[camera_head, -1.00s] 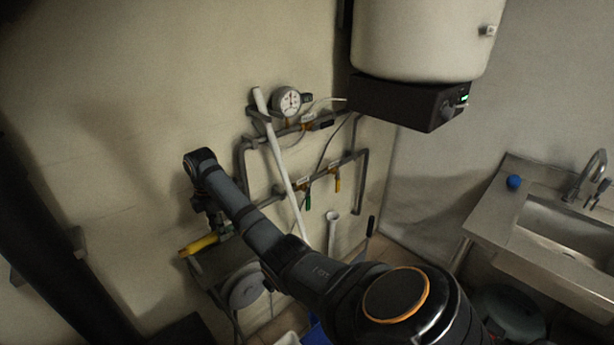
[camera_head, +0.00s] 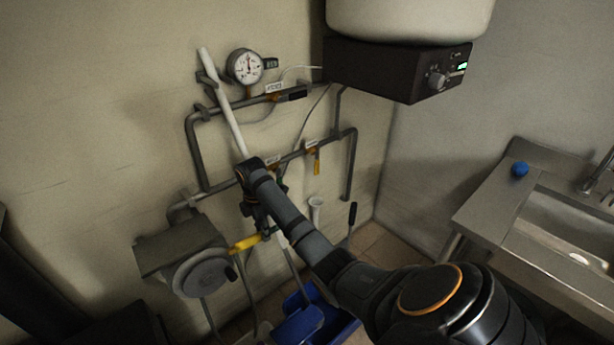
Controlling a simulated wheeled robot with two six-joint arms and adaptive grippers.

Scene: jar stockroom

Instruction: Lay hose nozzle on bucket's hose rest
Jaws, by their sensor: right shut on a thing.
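The hose nozzle (camera_head: 243,243) is a yellow piece held in my right gripper (camera_head: 265,233), which is shut on it. The nozzle lies roughly level, its visible end pointing left, close to the right side of a grey wall unit. The gripper's fingers are small and partly hidden by the wrist. The blue bucket (camera_head: 338,328) stands on the floor below and to the right of the gripper, apart from the nozzle and partly covered by my right arm. I cannot make out its hose rest clearly. My left gripper is not in view.
Wall pipes with a pressure gauge (camera_head: 245,66) and a yellow-handled valve (camera_head: 317,163) lie behind my arm. A white pole (camera_head: 222,103) leans there. The grey wall unit with a round drum (camera_head: 203,276) is at left, a dark control box (camera_head: 395,68) above, a sink (camera_head: 570,225) at right.

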